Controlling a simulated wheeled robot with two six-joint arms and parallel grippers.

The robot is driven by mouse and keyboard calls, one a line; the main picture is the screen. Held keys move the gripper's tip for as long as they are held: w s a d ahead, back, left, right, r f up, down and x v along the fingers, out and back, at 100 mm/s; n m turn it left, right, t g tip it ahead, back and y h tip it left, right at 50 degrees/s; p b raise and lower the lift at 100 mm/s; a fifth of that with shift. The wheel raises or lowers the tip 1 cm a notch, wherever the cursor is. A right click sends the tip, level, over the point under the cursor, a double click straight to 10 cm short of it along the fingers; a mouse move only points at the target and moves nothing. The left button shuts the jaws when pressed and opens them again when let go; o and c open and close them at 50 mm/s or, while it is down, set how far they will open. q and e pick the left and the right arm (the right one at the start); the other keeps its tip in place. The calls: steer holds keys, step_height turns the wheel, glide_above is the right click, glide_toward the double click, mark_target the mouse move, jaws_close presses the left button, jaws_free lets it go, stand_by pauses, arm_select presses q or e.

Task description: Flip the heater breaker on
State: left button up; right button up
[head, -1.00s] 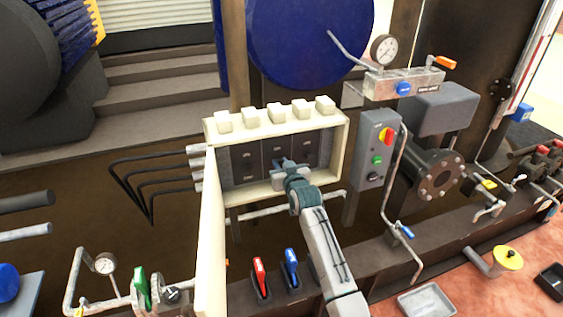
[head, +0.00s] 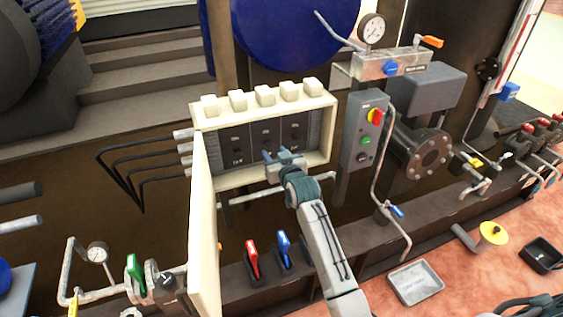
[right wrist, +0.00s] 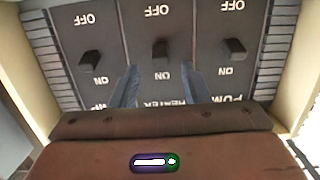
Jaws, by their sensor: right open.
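The open breaker box (head: 327,130) is cream with dark breakers inside. In the right wrist view, the heater breaker (right wrist: 166,85) is the middle one, its lettering upside down. Its black lever (right wrist: 160,50) lies between the OFF and ON marks; its setting is hard to tell. My right gripper (right wrist: 161,82) is open and empty, its two fingers either side of the heater breaker's ON and name lettering, on the ON side of the lever. In the head view the right gripper (head: 277,157) reaches into the box from below and hides part of the breakers. My left gripper is not in view.
Neighbouring breaker levers, left (right wrist: 90,58) and right (right wrist: 234,48), flank the heater lever closely. The box door (head: 205,235) hangs open at left. A grey control box (head: 362,130) stands at right. Red (head: 252,258) and blue (head: 284,246) handles stand below.

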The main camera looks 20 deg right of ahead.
steer(key=s, duration=0.6)
steer(key=shift+r, duration=0.45)
steer(key=shift+d, duration=0.1)
